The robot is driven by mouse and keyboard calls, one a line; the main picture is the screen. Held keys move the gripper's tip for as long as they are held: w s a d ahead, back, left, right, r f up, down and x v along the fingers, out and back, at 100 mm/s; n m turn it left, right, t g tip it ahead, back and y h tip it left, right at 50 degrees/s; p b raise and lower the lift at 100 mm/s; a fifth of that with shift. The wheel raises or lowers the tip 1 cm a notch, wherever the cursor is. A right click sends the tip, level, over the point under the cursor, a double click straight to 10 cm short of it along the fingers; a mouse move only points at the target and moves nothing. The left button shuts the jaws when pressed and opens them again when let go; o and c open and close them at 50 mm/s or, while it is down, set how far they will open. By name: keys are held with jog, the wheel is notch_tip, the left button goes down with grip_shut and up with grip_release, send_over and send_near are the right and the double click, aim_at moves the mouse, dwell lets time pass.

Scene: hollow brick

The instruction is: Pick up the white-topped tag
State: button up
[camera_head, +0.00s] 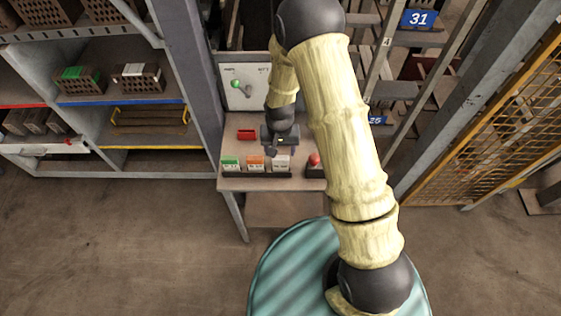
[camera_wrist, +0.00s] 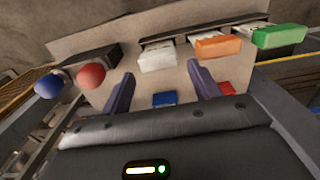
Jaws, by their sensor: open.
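The white-topped tag (camera_head: 282,162) stands in a dark rack near the front edge of the table, right of an orange and a green tag. In the wrist view the white-topped tag (camera_wrist: 158,56) lies beyond the fingertips, between the two fingers in the picture. My gripper (camera_head: 281,150) is just behind the tag in the head view. In the wrist view my gripper (camera_wrist: 160,72) is open, with nothing between its fingers. I cannot tell the exact gap to the tag.
The orange tag (camera_wrist: 217,46) and green tag (camera_wrist: 280,37) stand beside the white one. A red ball-topped knob (camera_wrist: 91,76) and a blue one (camera_wrist: 48,86) are on the other side. A blue block (camera_wrist: 165,99) and red block (camera_head: 246,134) lie on the table.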

aim_at(280, 157)
jog(key=shift+f, duration=0.15)
jog(key=shift+s+d+f+p, duration=0.1)
jog(key=shift+f+p, duration=1.4)
jog(key=shift+f, duration=1.1)
jog(key=c, duration=0.7)
